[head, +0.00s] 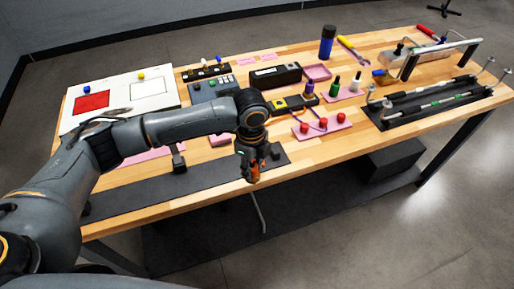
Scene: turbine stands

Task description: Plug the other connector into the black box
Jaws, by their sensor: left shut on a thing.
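My left gripper (254,172) points down over the front edge of the table, in front of the pink plate with red knobs. It is shut on a small connector, mostly hidden by the fingers. A long black box (275,76) with a white label stands at the back middle. A smaller black box (295,102) with a yellow part sits in front of it, partly hidden by my wrist. I cannot tell which black box the task names. My right gripper is out of view.
The pink plate (322,127) with red knobs lies right of my gripper. A white board (120,104) with a red square is at left. Button panels (208,87), a blue bottle (327,42) and a black rail fixture (435,100) occupy the table. A dark mat (140,189) lies along the front.

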